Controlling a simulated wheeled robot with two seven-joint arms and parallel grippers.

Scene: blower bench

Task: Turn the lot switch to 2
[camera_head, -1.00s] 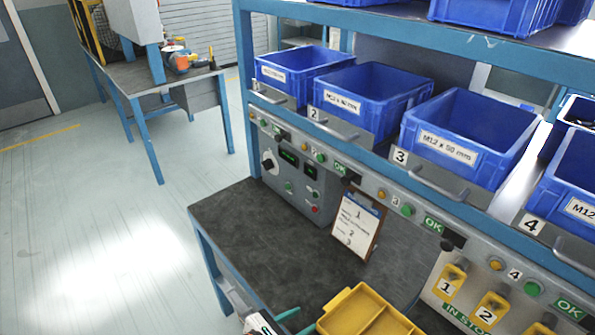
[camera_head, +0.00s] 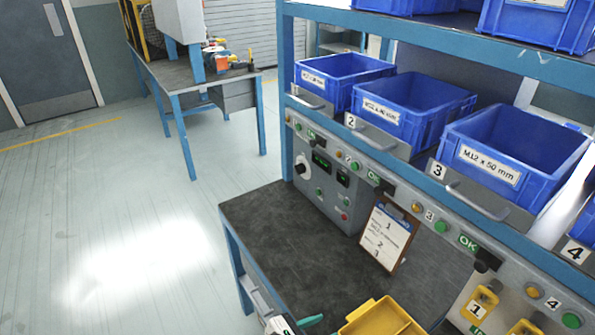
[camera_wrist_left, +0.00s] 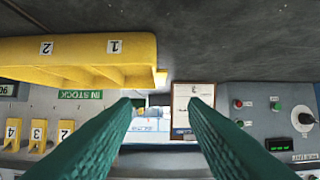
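The lot switch appears to be the rotary knob (camera_head: 301,168) on the grey control box (camera_head: 328,195) at the bench's back left. In the left wrist view, which is upside down, the black knob (camera_wrist_left: 305,118) is at the right edge. Its setting is too small to read. My left gripper (camera_wrist_left: 165,103) has two green fingers spread apart with nothing between them. The knob lies outside the fingers, well to their right in that view. In the head view, a teal finger (camera_head: 310,321) shows at the bottom edge. My right gripper is not in view.
A clipboard (camera_head: 386,238) leans right of the control box. A yellow divided bin (camera_wrist_left: 70,55) sits on the bench near my left gripper. Blue bins (camera_head: 413,105) stand on the shelf above. The bench top (camera_head: 280,235) before the control box is clear.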

